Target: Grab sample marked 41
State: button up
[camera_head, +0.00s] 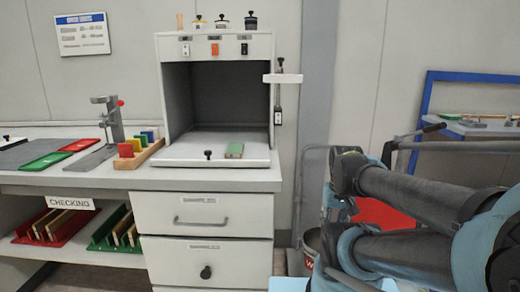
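No number 41 is readable on any sample in this view. Several wooden-edged panels stand in a red rack (75,227) and a green rack (103,241) on the shelf under the CHECKING label (70,203). Colored blocks, red, yellow, blue and green, stand in a wooden holder (150,152) left of the booth. My arm's dark links reach in from the right, apart from the bench. I cannot make out my gripper.
A red tray (80,145) and a green tray (45,162) lie on the bench, beside a grey stand (112,120). Drawers (204,214) are below the booth. A blue-framed unit (427,95) and a bin (311,247) are to the right.

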aim_at(235, 151)
jog(key=z, duration=0.05)
jog(key=k, duration=1.35)
jog(key=u, duration=0.65)
jog(key=i, duration=1)
jog(key=z, duration=0.05)
